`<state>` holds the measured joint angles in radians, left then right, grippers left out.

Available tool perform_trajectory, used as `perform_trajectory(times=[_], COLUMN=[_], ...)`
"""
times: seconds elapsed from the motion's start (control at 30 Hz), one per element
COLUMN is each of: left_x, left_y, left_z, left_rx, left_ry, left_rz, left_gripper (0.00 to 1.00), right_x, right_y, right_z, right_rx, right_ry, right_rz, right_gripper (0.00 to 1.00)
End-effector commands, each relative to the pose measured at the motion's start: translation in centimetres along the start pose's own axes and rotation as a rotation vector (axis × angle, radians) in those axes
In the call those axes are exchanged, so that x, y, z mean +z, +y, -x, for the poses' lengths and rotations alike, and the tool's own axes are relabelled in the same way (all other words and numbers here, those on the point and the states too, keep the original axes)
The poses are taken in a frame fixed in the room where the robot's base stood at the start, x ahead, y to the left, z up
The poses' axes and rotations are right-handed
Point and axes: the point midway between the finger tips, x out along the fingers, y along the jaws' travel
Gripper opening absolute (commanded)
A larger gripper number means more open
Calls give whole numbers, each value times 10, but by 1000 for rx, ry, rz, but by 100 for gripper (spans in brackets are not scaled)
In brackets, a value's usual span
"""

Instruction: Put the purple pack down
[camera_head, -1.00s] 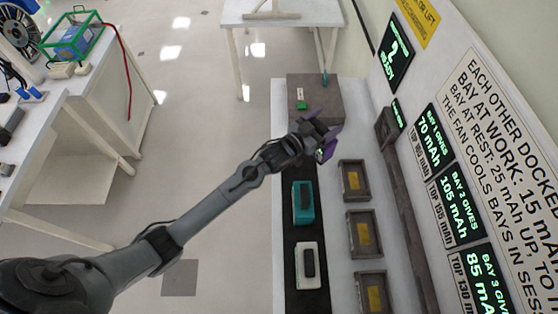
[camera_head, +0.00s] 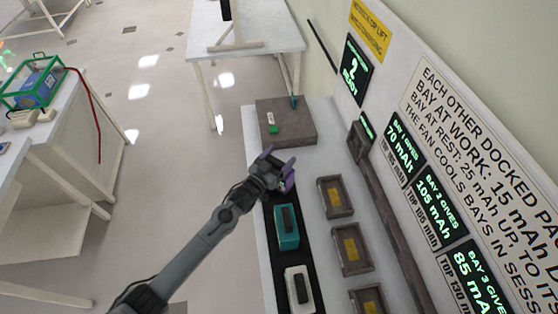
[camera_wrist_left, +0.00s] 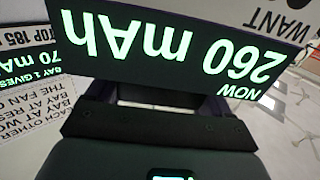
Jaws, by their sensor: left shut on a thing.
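The purple pack (camera_head: 288,177) is in my left gripper (camera_head: 279,167) in the head view, mostly hidden by it. They are at the far end of the black strip (camera_head: 283,258) on the white bench, past the teal pack (camera_head: 287,230). I cannot tell whether the purple pack touches the strip. In the left wrist view, a dark panel (camera_wrist_left: 185,50) reading "260 mAh NOW" fills the space just ahead of the gripper. My right gripper is not in view.
A white pack (camera_head: 297,290) lies on the strip nearer than the teal one. Several grey bays with yellow floors, the farthest one (camera_head: 335,197), line the right side. A grey block (camera_head: 300,118) with a small green item stands beyond the gripper. A sign wall (camera_head: 460,130) rises at right.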

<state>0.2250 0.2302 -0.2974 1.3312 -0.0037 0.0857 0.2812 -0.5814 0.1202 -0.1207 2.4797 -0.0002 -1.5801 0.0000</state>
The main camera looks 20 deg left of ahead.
Motion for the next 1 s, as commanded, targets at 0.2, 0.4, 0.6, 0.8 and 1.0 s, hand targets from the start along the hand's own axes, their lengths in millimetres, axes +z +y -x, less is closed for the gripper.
perform_trajectory(times=[0.2,0.4,0.6,0.8,1.0], left_x=[13,12,19,18,15], left_y=[0,0,0,0,0], left_z=[-1,-1,0,0,0], left_rx=[0,0,0,0,0], left_ry=[5,5,1,1,1], left_rz=[-1,0,0,0,0], left_gripper=[0,0,82,100,100], right_x=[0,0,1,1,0], right_y=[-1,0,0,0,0], right_z=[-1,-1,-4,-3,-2], right_rx=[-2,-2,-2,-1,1], right_ry=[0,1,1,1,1], right_rz=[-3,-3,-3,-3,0], right_gripper=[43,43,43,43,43])
